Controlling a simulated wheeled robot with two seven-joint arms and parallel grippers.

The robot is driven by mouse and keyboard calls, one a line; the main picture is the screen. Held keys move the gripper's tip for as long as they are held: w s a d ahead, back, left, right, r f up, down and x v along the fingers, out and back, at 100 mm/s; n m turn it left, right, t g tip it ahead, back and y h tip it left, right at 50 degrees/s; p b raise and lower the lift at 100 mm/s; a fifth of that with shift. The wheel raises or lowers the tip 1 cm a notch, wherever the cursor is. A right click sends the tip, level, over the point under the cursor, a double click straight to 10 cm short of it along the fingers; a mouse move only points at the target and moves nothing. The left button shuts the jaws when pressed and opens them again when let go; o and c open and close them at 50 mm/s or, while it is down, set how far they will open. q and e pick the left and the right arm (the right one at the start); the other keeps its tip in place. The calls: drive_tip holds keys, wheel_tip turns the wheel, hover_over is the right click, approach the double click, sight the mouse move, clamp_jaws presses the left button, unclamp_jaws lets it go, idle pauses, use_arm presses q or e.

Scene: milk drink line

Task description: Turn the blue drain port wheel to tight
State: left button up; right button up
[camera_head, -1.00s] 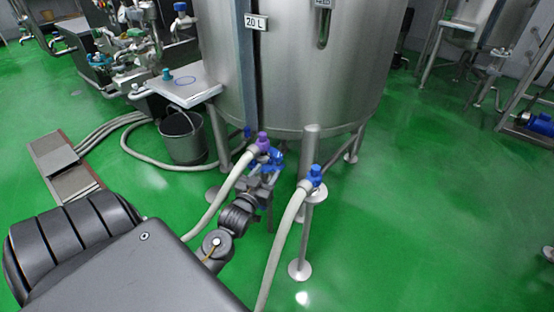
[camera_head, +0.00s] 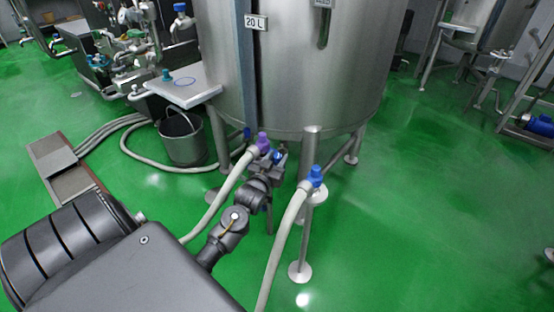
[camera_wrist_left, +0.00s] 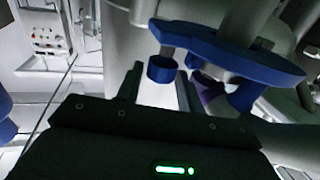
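The blue drain port wheel (camera_head: 278,156) is low under the front of the steel tank, mostly hidden by my left gripper (camera_head: 270,166) in the head view. In the left wrist view the wheel (camera_wrist_left: 235,55) is a thick blue curved rim, close in front of the gripper. A short blue knob (camera_wrist_left: 162,69) is at its left end. My left gripper (camera_wrist_left: 158,85) has its fingers apart, with the knob in line with the gap between them. I cannot tell whether either finger touches it. My right gripper is not in view.
A purple hose fitting (camera_head: 263,142) sits just left of the wheel, with a pale hose running down. A second blue-capped hose fitting (camera_head: 315,176) stands to the right. The steel tank (camera_head: 300,75) is behind. A bucket (camera_head: 182,140) stands left.

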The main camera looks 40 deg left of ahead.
use_arm(q)
drive_tip(key=c, duration=0.6)
drive_tip(key=m+h, duration=0.1)
drive_tip(key=h+p, duration=0.1)
drive_tip(key=shift+a+r+m+h, duration=0.15)
drive_tip(key=shift+a+m+h, duration=0.1)
drive_tip(key=shift+m+h, duration=0.15)
drive_tip(key=shift+m+t+h, duration=0.3)
drive_tip(key=shift+m+h, duration=0.3)
drive_tip(key=shift+h, duration=0.3)
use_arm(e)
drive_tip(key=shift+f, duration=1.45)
use_arm(q)
drive_tip(key=o, duration=1)
